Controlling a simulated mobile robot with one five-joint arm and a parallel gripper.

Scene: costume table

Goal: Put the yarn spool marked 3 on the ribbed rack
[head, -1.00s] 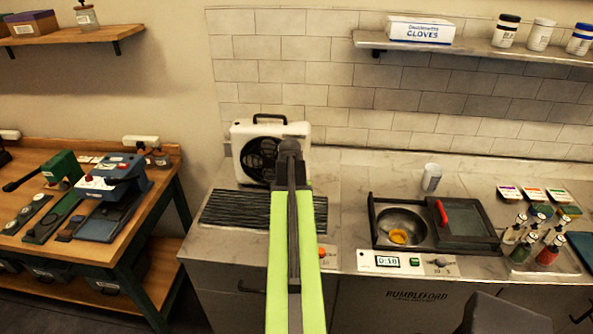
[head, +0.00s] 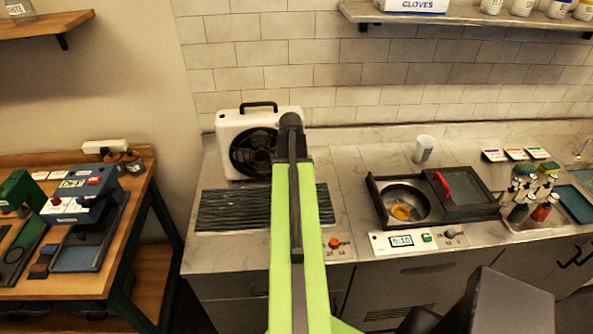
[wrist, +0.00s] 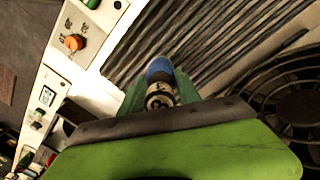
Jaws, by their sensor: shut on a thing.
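The ribbed rack (head: 235,210) lies flat on the counter, a dark grooved panel in front of the white fan. In the wrist view the rack (wrist: 205,30) fills the upper middle. My gripper (wrist: 160,84) is shut on a small spool (wrist: 159,98) with a blue end and a pale, dark-marked band. I cannot read its mark clearly. In the wrist view the spool overlaps the rack's near edge; the height above it is unclear. In the head view my green arm covers part of the rack, and the gripper and spool are hidden.
A white fan (head: 259,142) stands behind the rack. A dark-framed unit with a bowl (head: 402,203) and a white cup (head: 424,149) are to the right. An orange knob (head: 334,243) sits at the counter's front. A wooden table (head: 148,185) stands at left.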

